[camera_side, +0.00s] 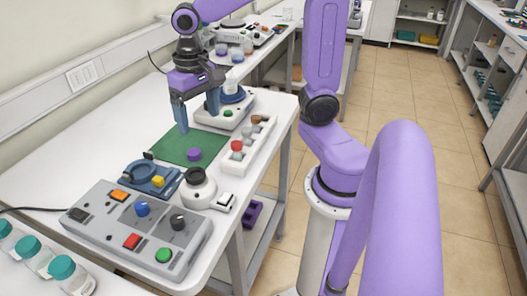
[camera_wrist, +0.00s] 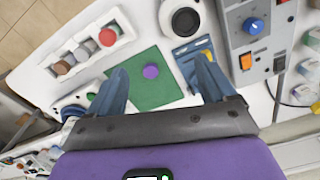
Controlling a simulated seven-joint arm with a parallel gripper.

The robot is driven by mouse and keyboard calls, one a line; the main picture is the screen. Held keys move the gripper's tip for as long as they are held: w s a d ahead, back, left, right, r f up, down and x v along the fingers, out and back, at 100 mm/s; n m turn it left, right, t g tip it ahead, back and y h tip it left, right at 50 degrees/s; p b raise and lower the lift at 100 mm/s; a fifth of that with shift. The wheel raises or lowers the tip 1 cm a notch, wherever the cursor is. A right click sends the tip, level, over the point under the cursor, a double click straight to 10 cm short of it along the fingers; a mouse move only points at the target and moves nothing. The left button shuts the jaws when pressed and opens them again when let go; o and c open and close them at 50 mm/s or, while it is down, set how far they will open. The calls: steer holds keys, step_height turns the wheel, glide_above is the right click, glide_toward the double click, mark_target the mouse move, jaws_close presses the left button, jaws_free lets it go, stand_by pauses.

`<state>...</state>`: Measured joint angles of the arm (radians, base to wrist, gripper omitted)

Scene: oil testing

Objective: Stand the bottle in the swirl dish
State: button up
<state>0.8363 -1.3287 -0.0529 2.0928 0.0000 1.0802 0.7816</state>
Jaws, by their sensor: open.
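A small clear bottle (camera_side: 232,86) appears to stand upright in the blue round dish (camera_side: 232,97) of a white machine at the back of the bench; my gripper partly covers it. I take this blue dish as the swirl dish; its blue rim shows partly behind a finger in the wrist view (camera_wrist: 72,112). My gripper (camera_side: 197,112) is open and empty, fingers pointing down above the green mat (camera_side: 175,146), nearer than the machine. In the wrist view the gripper (camera_wrist: 162,84) frames a purple cap (camera_wrist: 151,71) lying on the mat, apart from both fingers.
A white rack (camera_side: 231,165) with coloured caps is right of the mat. A blue ring stand (camera_side: 140,172), a white round device (camera_side: 196,190) and a grey button panel (camera_side: 120,225) stand in front. Teal-capped jars (camera_side: 62,268) are at lower left.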

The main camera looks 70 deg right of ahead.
steer(key=s+a+f+n, duration=0.1)
steer(key=s+f+n, duration=0.1)
steer(key=s+n, duration=0.6)
steer(key=s+a+f+n, duration=0.1)
steer(key=s+f+n, duration=0.1)
steer(key=s+n, duration=0.6)
steer(key=shift+a+f, duration=0.25)
steer(key=shift+a, duration=0.05)
stand_by(0.9)
